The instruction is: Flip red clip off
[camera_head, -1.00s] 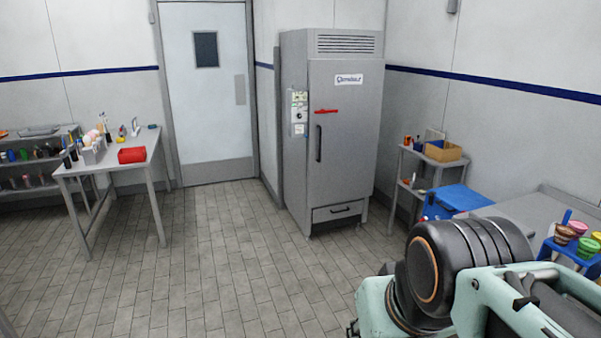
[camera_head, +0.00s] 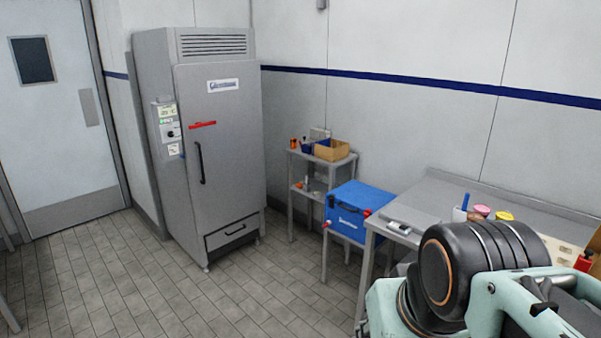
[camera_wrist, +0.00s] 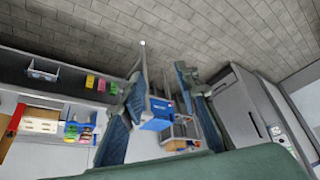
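A blue box (camera_head: 358,210) stands on a low stand beside the right-hand table, with a black latch on its front. Small red parts show on it, one at its right side (camera_head: 367,213) and one at its lower left. A separate red bar (camera_head: 202,125) lies across the front of the tall grey cabinet (camera_head: 222,160). The blue box also shows small between my fingers in the wrist view (camera_wrist: 157,124); no red clip is clear there. My gripper (camera_wrist: 160,76) has its two fingers apart, with nothing held. Its fingertips are out of the head view.
A grey table (camera_head: 425,203) on the right carries pink and yellow cups and a white device. A small shelf (camera_head: 303,188) with a cardboard box (camera_head: 333,150) stands behind the blue box. The tiled floor (camera_head: 130,290) ahead and left is clear.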

